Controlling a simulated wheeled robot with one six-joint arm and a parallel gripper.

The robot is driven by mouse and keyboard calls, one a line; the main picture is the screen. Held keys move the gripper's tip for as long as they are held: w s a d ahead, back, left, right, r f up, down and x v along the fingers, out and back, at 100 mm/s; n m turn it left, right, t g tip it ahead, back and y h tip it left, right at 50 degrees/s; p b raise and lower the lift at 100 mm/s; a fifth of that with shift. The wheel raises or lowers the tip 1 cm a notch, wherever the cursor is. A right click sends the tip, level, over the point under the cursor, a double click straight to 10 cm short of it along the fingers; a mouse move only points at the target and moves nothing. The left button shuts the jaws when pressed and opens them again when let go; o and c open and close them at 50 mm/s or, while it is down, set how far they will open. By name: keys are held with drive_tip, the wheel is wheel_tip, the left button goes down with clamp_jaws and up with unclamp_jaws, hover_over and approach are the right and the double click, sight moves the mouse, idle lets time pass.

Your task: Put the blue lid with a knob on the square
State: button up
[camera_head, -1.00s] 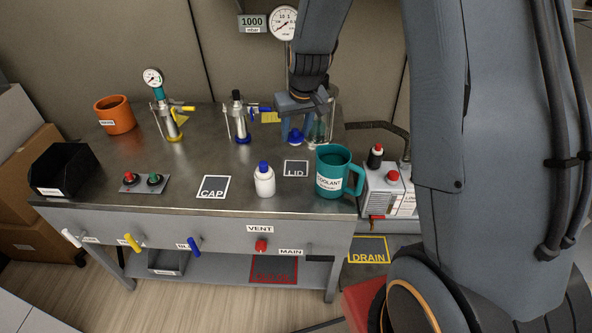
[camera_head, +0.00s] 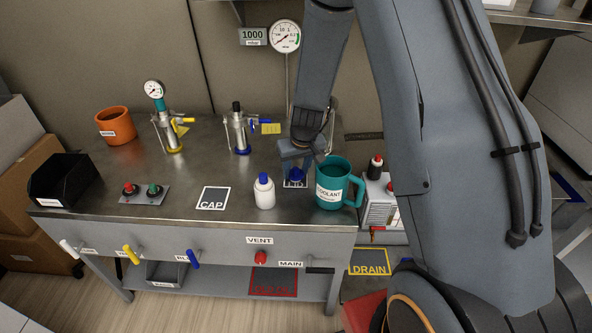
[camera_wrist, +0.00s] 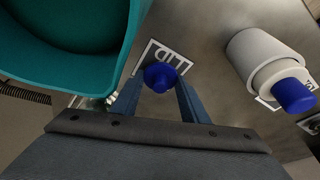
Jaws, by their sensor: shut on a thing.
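The blue lid with a knob (camera_head: 297,176) is between the fingers of my gripper (camera_head: 296,163), over the square marked LID (camera_head: 287,184). In the wrist view the blue lid (camera_wrist: 160,76) sits between my two blue fingertips (camera_wrist: 158,90), and the LID square (camera_wrist: 172,55) shows behind it. My gripper is shut on the lid. The lid hides part of the square. I cannot tell whether the lid touches the bench or hangs just above it.
A teal COOLANT mug (camera_head: 331,185) stands close to the right of my gripper. A white bottle with a blue cap (camera_head: 264,192) stands to the left. The CAP square (camera_head: 212,198) is bare.

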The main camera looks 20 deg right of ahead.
drive_tip(key=o, duration=1)
drive_tip(key=shift+o, duration=0.2)
drive_tip(key=v, duration=1.2)
